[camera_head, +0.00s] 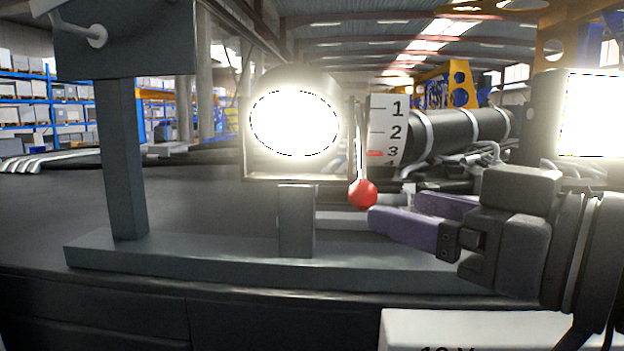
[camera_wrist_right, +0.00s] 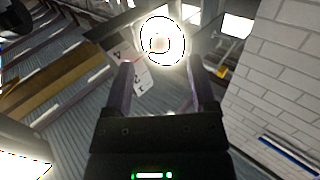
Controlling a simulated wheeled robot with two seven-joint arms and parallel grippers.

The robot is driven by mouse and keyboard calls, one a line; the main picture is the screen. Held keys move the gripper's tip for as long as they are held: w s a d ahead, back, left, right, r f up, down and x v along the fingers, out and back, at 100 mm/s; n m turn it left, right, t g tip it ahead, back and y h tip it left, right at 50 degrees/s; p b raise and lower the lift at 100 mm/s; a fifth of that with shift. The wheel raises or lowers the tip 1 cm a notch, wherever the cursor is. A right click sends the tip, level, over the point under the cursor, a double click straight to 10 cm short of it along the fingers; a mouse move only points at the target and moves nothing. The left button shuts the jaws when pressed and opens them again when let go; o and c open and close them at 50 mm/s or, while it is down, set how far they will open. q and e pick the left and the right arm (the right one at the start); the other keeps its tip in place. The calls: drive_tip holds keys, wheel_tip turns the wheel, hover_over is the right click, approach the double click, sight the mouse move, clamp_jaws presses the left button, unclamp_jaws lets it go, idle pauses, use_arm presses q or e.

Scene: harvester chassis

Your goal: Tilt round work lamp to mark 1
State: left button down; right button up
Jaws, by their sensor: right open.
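The round work lamp (camera_head: 295,122) is lit and glares white in its square bracket on a post. A lever with a red ball knob (camera_head: 362,194) hangs down at its right side. The scale plate (camera_head: 388,125) beside it carries marks 1 to 4 from top down, and a red pointer (camera_head: 375,154) is at about mark 3. My right gripper (camera_head: 395,208) is open, its purple fingertips just right of and slightly below the knob. In the wrist view the lamp (camera_wrist_right: 162,42) glows beyond the two fingers (camera_wrist_right: 163,68); the knob cannot be made out there. My left gripper is out of view.
A grey post with a box (camera_head: 125,40) stands left of the lamp on the same base bar (camera_head: 180,255). A second bright lamp (camera_head: 595,115) is at the right edge. Dark cylinders and hoses (camera_head: 460,130) lie behind the scale.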

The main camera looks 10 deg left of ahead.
sight(375, 199)
drive_tip(key=shift+w+a+r+p, duration=0.35)
drive_tip(key=shift+w+a+p, duration=0.3)
drive_tip(key=shift+p, duration=0.25)
drive_tip(key=x, duration=0.1)
drive_tip(key=p+x, duration=0.1)
drive_tip(key=x, duration=0.3)
drive_tip(key=shift+a+f, duration=0.1)
drive_tip(key=shift+f, duration=0.15)
drive_tip(key=shift+w+a, duration=0.15)
drive_tip(key=shift+w, duration=0.1)
drive_tip(key=c, duration=0.4)
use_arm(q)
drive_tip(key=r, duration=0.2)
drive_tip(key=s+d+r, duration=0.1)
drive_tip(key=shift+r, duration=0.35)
use_arm(e)
clamp_jaws()
